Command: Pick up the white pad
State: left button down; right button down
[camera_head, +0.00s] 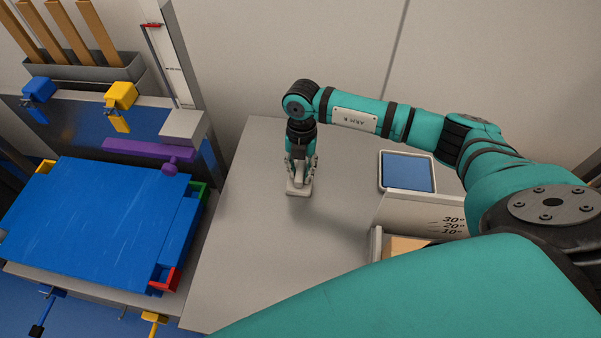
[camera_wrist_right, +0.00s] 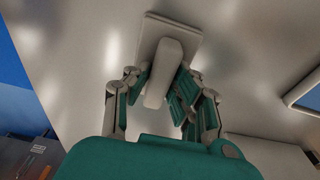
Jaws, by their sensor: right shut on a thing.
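The white pad (camera_head: 298,189) is a flat, pale plate with a raised handle bar on top. It is at the middle of the grey table in the head view, and it also shows in the right wrist view (camera_wrist_right: 184,37). My right gripper (camera_head: 301,172) points down over it and is shut on its handle. In the right wrist view the fingers (camera_wrist_right: 163,88) sit on both sides of the handle. Whether the plate touches the table or hangs just above it I cannot tell. My left gripper does not show.
A blue pad in a white tray (camera_head: 383,184) lies right of the gripper. A grey box with angle marks (camera_head: 420,209) stands nearer. On the left is a bench with a blue board (camera_head: 95,222), a purple tool (camera_head: 150,151) and clamps. The grey table (camera_head: 260,245) is clear in front.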

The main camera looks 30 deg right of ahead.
aim_at(300, 170)
jog(key=shift+r, duration=0.1)
jog(key=shift+r, duration=0.55)
notch_tip(300, 170, up, 2)
jog(key=shift+w+r+b, duration=0.1)
jog(key=shift+b, duration=0.3)
jog(key=s+d, duration=0.1)
jog(key=s, duration=0.4)
jog(key=s+r+b, duration=0.1)
jog(key=s, duration=0.4)
jog(key=s+d+b, duration=0.1)
jog(key=s, duration=0.5)
jog(key=shift+d+r, duration=0.25)
jog(key=shift+d, duration=0.05)
jog(key=c, duration=1.7)
grip_release()
jog(key=shift+c, duration=0.2)
grip_shut()
